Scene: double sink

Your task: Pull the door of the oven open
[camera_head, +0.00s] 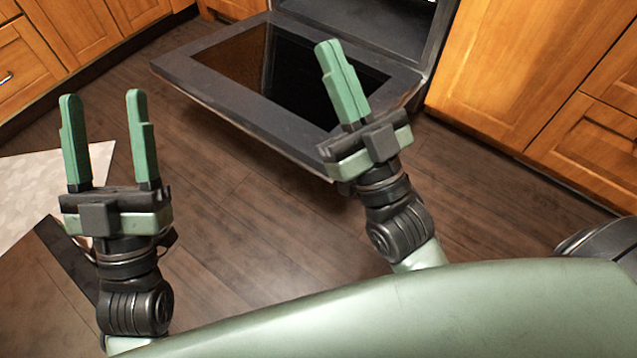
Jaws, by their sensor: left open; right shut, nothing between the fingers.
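The oven door (219,54) is a dark panel with a black glass window, folded down and lying roughly level in front of the oven (400,23). The oven's dark opening shows above and behind the door, cut off by the top of the view. My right gripper (328,48) is shut with nothing between its fingers; in the picture its fingers overlap the door's glass. Whether it touches the door I cannot tell. My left gripper (103,98) is open and empty, to the left of the door and apart from it in the picture.
Wooden cabinets stand to the right (528,62) and at the upper left (78,38) of the oven. A light mat (28,190) lies on the dark wooden floor (225,215) at the left. The floor between my two arms is clear.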

